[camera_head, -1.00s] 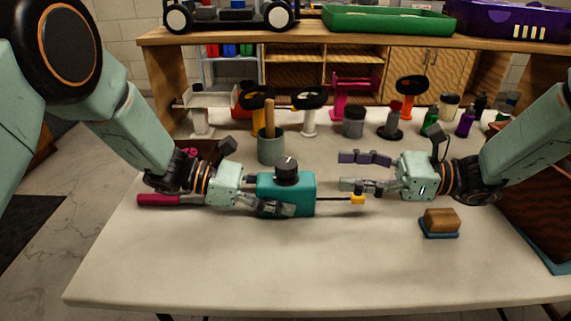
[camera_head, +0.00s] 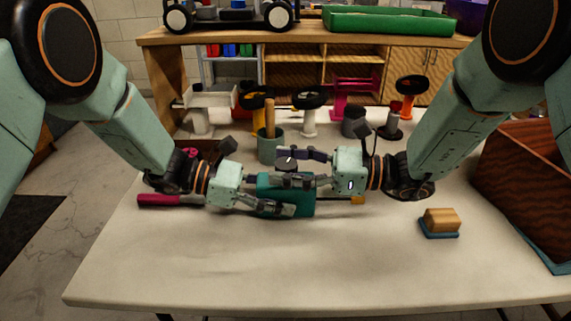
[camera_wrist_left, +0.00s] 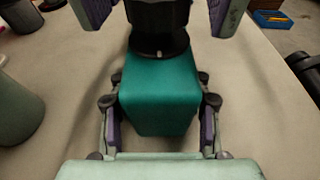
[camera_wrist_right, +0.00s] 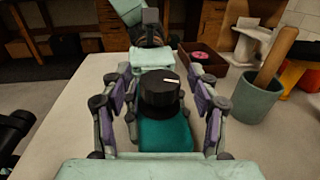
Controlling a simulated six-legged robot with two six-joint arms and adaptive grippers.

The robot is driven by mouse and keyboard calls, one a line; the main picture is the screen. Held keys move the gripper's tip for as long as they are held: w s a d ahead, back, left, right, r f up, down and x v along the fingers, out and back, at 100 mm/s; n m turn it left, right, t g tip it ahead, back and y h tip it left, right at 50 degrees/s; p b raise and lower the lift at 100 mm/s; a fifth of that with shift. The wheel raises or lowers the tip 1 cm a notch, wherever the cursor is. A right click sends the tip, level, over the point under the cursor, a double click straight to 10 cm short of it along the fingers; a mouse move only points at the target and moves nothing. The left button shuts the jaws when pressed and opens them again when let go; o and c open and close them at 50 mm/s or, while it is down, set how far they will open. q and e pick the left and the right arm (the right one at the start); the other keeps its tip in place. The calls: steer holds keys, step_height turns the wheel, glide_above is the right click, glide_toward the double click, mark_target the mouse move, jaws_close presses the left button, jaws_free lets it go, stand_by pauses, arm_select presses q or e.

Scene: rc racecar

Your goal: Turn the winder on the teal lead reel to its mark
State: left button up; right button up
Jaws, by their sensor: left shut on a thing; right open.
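The teal lead reel (camera_head: 268,190) stands on the table, a teal box with a black round winder on top. My left gripper (camera_head: 275,208) is shut on the reel's body; the teal body shows between its fingers in the left wrist view (camera_wrist_left: 160,95). My right gripper (camera_head: 290,168) is open over the reel, its fingers on either side of the winder. In the right wrist view the black winder (camera_wrist_right: 160,92) with a white line stands between the open fingers, apart from them. The yellow lead end (camera_head: 358,200) is partly hidden behind my right gripper.
A grey-green cup (camera_head: 270,148) with a wooden handle stands just behind the reel. A red-handled tool (camera_head: 157,200) lies left. A wooden block on a blue base (camera_head: 440,222) sits at right. The front of the table is clear.

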steer(key=shift+a, duration=0.15)
steer(key=c, duration=1.2)
